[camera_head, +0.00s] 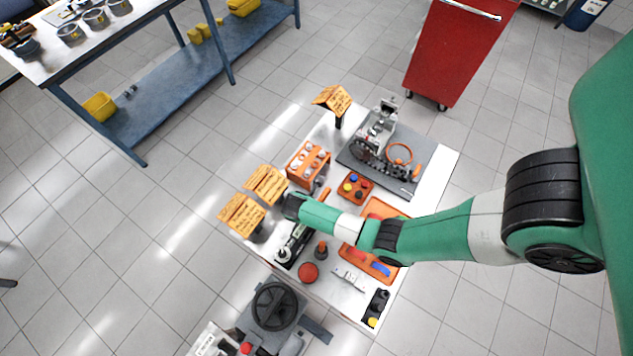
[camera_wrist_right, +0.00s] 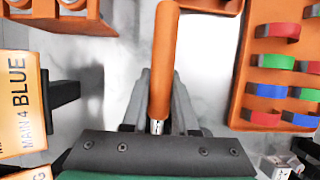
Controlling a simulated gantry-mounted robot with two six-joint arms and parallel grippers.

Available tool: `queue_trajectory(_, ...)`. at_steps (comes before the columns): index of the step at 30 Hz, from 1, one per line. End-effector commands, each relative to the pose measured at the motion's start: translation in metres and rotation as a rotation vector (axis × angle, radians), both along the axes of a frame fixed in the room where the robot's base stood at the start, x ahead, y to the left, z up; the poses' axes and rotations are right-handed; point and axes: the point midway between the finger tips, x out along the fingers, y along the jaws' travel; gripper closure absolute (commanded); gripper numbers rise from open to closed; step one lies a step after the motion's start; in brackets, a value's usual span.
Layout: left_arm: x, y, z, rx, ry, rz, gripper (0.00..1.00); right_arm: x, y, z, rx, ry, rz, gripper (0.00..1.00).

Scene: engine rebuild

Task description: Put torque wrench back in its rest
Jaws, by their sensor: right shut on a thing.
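The torque wrench (camera_wrist_right: 165,60) shows in the right wrist view as a long orange handle with a short bit of silver shaft. My right gripper (camera_wrist_right: 160,105) is shut on it, with the handle lying between the grey fingers. In the head view the orange handle (camera_head: 323,194) sticks out beside my right wrist, which hides the fingers. A black tray (camera_head: 284,262) with a silver piece in it lies just below my wrist; I cannot tell whether this is the rest. My left gripper is not in view.
An orange tray (camera_wrist_right: 239,95) of coloured clips lies right of the handle. Orange label signs (camera_wrist_right: 17,105) stand on its left. An orange rack (camera_head: 308,160), an engine block (camera_head: 376,135) and a red knob (camera_head: 308,272) crowd the white table.

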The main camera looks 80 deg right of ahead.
Motion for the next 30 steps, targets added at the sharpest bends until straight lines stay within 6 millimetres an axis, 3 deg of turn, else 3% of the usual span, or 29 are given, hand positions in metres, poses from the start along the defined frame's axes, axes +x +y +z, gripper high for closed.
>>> queue_trajectory(30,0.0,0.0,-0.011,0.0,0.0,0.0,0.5,0.0,0.0,-0.015,0.0,-0.001,0.0,1.0)
